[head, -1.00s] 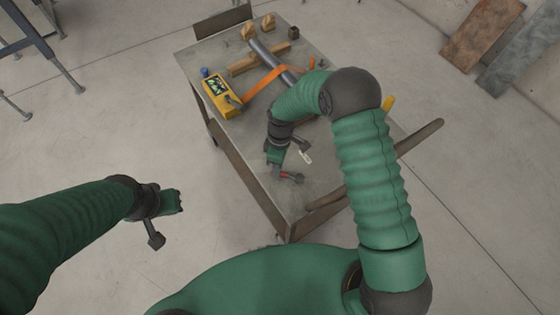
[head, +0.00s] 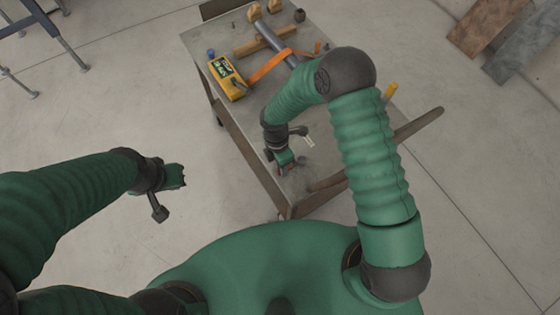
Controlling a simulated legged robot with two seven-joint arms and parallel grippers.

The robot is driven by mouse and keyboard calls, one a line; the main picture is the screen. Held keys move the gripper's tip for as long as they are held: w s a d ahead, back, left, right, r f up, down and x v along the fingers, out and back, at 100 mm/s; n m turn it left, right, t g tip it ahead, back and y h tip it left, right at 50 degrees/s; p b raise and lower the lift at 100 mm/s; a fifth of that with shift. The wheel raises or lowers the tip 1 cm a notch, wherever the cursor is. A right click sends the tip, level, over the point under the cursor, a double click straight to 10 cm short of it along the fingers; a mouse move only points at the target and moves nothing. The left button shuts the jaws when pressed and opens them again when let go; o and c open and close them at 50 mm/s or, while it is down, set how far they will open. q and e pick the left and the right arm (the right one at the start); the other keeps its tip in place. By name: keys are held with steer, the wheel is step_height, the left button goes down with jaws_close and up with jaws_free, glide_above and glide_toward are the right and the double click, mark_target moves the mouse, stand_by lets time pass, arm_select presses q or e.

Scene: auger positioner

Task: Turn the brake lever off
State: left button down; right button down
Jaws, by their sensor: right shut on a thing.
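The grey metal cart (head: 262,150) stands ahead of me with its near corner toward me. My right gripper (head: 292,164) is low over the near part of its top, pointing down. My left gripper (head: 166,196) hangs over bare floor to the left of the cart, empty. One of its fingers stands out wide and the other is hard to see.
On the cart lie a yellow meter (head: 227,77), an orange strap (head: 268,66), a grey tube (head: 276,45) and wooden blocks (head: 253,13). A long grey-brown bar (head: 418,124) sticks out past the cart's right side.

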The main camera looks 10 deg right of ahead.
steer(key=shift+s+d+n, duration=0.15)
steer(key=shift+d+n, duration=0.1)
steer(key=shift+n, duration=0.15)
steer(key=c, duration=1.4)
jaws_free()
steer(key=shift+o, duration=0.2)
steer(key=w+a+r, duration=0.1)
steer(key=w+r, duration=0.2)
steer(key=r, duration=1.3)
steer(key=shift+r+p, duration=0.2)
steer(key=shift+p, duration=0.1)
